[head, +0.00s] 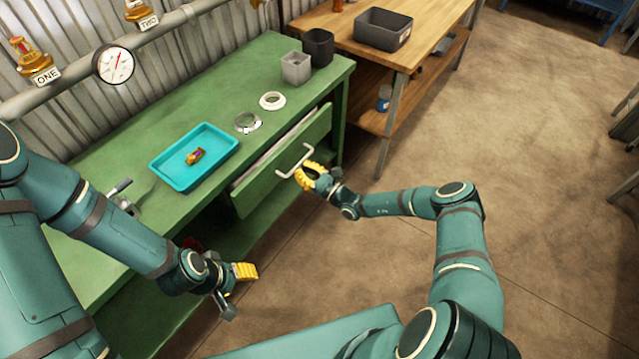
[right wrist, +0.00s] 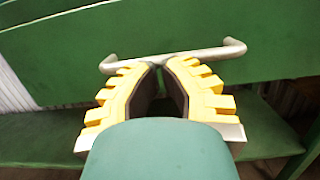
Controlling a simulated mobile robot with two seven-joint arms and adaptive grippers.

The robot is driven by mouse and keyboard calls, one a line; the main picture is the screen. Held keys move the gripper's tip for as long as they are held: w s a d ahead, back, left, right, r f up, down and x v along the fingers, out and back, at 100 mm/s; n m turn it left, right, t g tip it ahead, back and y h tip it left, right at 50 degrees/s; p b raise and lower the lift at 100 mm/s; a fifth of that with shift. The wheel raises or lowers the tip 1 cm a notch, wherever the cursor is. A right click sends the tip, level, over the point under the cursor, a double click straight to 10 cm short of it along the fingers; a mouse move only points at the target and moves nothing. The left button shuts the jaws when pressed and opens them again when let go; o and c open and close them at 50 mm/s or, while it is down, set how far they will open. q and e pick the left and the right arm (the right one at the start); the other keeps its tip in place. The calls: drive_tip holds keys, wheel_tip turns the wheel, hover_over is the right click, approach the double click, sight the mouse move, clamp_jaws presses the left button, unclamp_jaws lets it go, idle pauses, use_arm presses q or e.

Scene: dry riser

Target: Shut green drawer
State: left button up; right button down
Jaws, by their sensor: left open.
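The green drawer (head: 262,183) under the green workbench is pulled out, and the inside shows as a pale strip behind its front. Its light metal bar handle (head: 293,161) is on the front face and also shows in the right wrist view (right wrist: 200,55). My right gripper (head: 310,176) is at the handle; in the right wrist view its yellow fingertips (right wrist: 161,66) are nearly together, just in front of the bar. I cannot tell whether they touch it. My left gripper (head: 240,287) is open and empty, low in front of the bench, apart from the drawer.
On the green bench are a blue tray (head: 172,171) with a small part, two rings (head: 247,123), two cups (head: 296,67) and a vice (head: 120,192). A wooden table (head: 345,25) stands beyond.

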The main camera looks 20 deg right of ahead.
sight(289, 161)
drive_tip(key=x, duration=0.2)
drive_tip(key=b+x, duration=0.1)
drive_tip(key=shift+w+a+f, duration=0.15)
drive_tip(key=shift+w+f, duration=0.1)
drive_tip(key=shift+f, duration=0.1)
use_arm(q)
drive_tip(key=shift+w+f, duration=0.1)
drive_tip(key=shift+f, duration=0.7)
use_arm(e)
drive_tip(key=shift+r, duration=0.15)
drive_tip(key=shift+w, duration=0.1)
